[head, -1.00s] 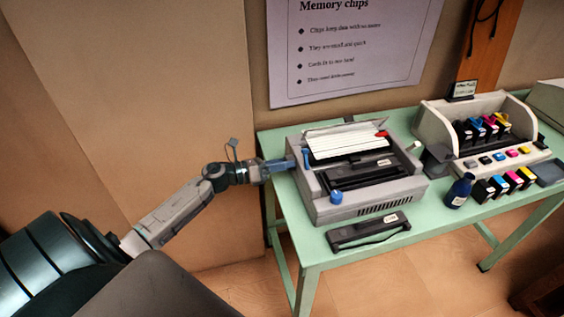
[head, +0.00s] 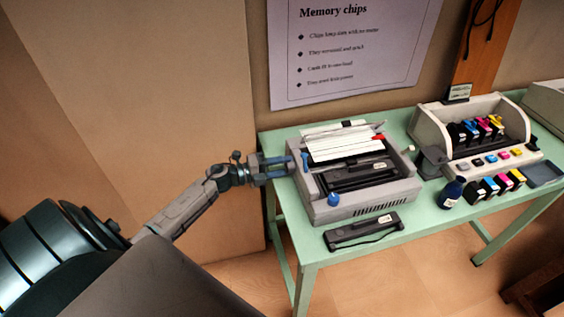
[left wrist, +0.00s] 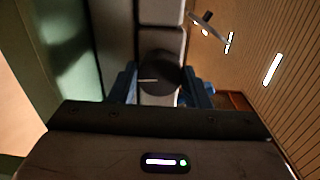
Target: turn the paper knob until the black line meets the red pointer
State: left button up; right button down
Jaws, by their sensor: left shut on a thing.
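A grey dot-matrix printer (head: 364,207) stands on the green table with white paper (head: 345,147) in its top. My left gripper (head: 290,165) is at the printer's left side, shut on the paper knob. In the left wrist view the knob is a dark round disc (left wrist: 163,72) between the two blue fingers of the left gripper (left wrist: 157,84). A short pale line shows on the disc. A small red piece (head: 379,137) sits at the paper's right end; I cannot tell if it is the pointer. My right gripper is not in view.
A ribbon cartridge (head: 362,231) lies in front of the printer. To the right are a dark blue bottle (head: 451,193) and a cream inkjet unit (head: 430,120) with coloured cartridges. A poster (head: 345,55) hangs behind. Floor left of the table is clear.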

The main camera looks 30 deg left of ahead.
pick_arm(q)
jog(key=n+p, duration=0.1)
jog(key=n, duration=0.1)
jog(key=shift+n+p, duration=0.3)
jog(key=shift+n, duration=0.1)
jog(key=shift+n+p, duration=0.35)
jog(key=shift+n, duration=0.35)
jog(key=shift+f, duration=0.1)
jog(key=o, duration=1)
jog(key=b+v, duration=0.3)
jog(key=v, duration=0.7)
jog(key=shift+s+a, duration=0.25)
jog(key=shift+a, duration=0.1)
